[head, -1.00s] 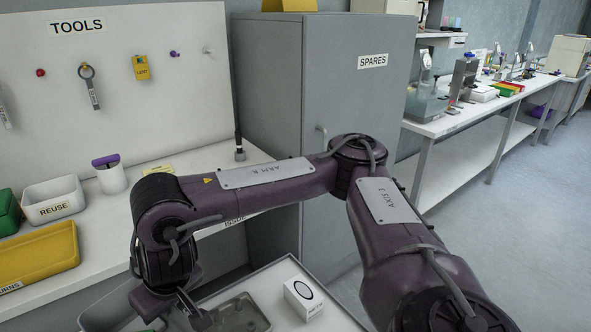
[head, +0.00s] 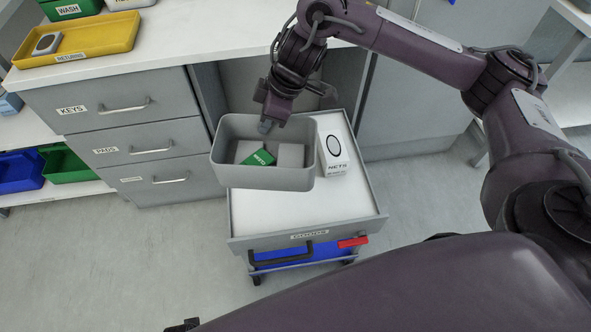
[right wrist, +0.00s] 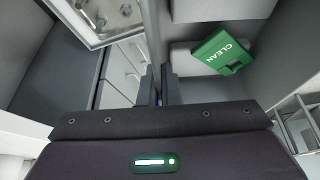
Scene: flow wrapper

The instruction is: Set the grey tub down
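The grey tub (head: 262,178) is in the middle of the head view, over the left back part of a white-topped cart marked GOODS. It looks upright, and its left side juts past the cart's edge. I cannot tell whether its base touches the cart top. Inside lie a green box (head: 258,158) and grey blocks (head: 291,156). My right gripper (head: 266,127) is shut on the tub's far wall; the right wrist view shows its fingers (right wrist: 158,92) on either side of that wall. My left gripper is out of view.
The cart top (head: 300,212) is bare in front; a white box (head: 333,145) stands just right of the tub. A grey drawer unit (head: 110,130) is behind left, with a yellow tray (head: 85,42) on its counter. Grey floor lies around the cart.

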